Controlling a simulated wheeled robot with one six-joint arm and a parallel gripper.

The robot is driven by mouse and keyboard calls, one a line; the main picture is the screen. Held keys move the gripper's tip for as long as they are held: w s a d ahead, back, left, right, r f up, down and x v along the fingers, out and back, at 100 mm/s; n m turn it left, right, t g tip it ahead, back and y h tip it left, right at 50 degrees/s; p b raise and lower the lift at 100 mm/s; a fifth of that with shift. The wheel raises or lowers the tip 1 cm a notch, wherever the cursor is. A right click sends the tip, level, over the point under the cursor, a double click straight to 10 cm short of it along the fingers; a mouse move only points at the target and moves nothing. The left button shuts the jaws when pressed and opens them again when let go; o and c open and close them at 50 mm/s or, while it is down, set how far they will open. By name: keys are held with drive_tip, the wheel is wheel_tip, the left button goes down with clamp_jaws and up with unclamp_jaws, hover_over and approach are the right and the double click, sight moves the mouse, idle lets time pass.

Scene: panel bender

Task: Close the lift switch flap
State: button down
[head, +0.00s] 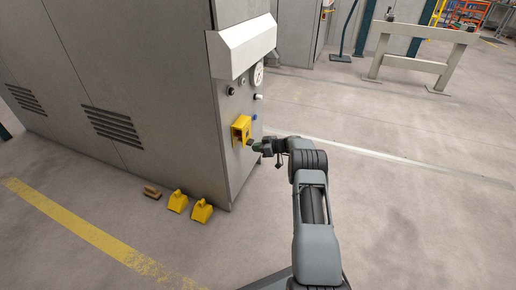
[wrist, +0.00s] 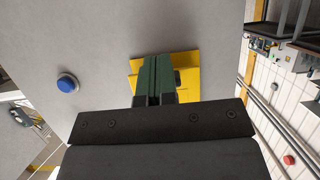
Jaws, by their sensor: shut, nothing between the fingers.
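The yellow lift switch box (head: 241,129) is mounted on the end face of a grey cabinet in the head view. In the wrist view its yellow surface (wrist: 190,86) shows behind and beside my fingers, with a small dark part at its right side. My gripper (head: 254,146) is right at the box; in the wrist view its green fingertips (wrist: 157,62) are together and hold nothing. The fingers overlap the yellow box in the picture; I cannot tell whether they touch it. The flap's exact position is partly hidden by the fingers.
A blue button (wrist: 67,83) is on the same panel. A gauge (head: 257,75) and a pale hood (head: 241,46) are above. Yellow wedge-shaped objects (head: 201,211) and a brown block (head: 152,192) lie on the floor by the cabinet. Floor to the right is free up to a grey barrier (head: 412,62).

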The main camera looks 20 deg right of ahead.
drive_tip(key=shift+r, duration=0.25)
drive_tip(key=s+d+f, duration=0.7)
drive_tip(key=s+d, duration=0.1)
drive_tip(key=shift+d+b, duration=0.15)
drive_tip(key=shift+b, duration=0.2)
drive_tip(key=shift+f, duration=0.1)
idle(0.8)
